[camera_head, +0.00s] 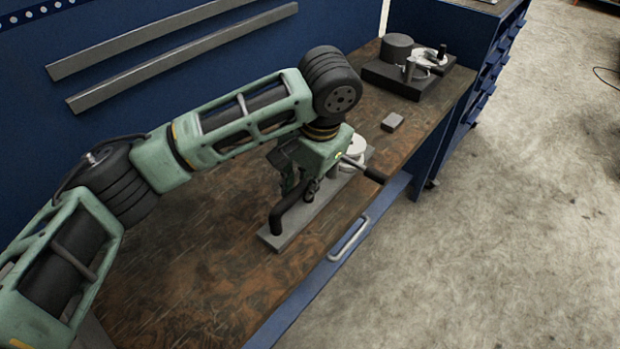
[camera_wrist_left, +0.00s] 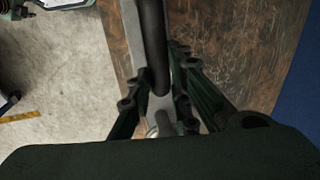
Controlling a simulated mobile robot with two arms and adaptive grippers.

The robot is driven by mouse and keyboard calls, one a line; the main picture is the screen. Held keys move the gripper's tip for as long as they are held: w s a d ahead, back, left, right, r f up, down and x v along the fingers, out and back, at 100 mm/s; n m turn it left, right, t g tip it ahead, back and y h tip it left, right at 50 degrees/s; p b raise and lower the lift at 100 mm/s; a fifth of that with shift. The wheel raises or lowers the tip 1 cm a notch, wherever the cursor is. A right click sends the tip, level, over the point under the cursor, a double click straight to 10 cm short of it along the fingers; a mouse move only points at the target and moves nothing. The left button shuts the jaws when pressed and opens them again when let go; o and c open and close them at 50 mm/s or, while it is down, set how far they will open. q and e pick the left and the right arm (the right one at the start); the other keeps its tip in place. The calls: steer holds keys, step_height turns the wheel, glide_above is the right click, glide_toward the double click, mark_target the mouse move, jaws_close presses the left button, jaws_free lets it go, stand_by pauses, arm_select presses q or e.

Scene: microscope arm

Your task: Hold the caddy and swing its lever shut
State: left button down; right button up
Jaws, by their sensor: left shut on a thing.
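The caddy is a flat grey plate (camera_head: 272,238) on the wooden bench top, with a black upright handle (camera_head: 290,215) and a pale round part (camera_head: 353,150) towards its far end. A metal lever with a black grip (camera_head: 373,174) sticks out from it to the right, towards the bench's front edge. My left gripper (camera_head: 300,188) reaches down from above and is shut on the black handle. In the left wrist view, the black handle (camera_wrist_left: 153,45) lies between the fingers (camera_wrist_left: 158,95), above the grey plate (camera_wrist_left: 132,20). My forearm and gripper hide the caddy's middle. My right gripper is not visible.
A small grey block (camera_head: 393,122) lies beyond the caddy. A dark base (camera_head: 385,75) with a cylinder and metal fittings stands at the bench's far end. A blue wall with grey rails (camera_head: 180,60) is behind. The blue drawer front has a handle (camera_head: 349,240).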

mark_target(291, 214)
arm_select(q)
steer(key=w+a+f, duration=0.2)
steer(key=a+f, duration=0.2)
steer(key=a, duration=0.1)
steer(key=shift+w+f, duration=0.35)
steer(key=shift+w, duration=0.05)
stand_by(0.6)
steer(key=shift+f, duration=0.6)
stand_by(1.0)
stand_by(0.5)
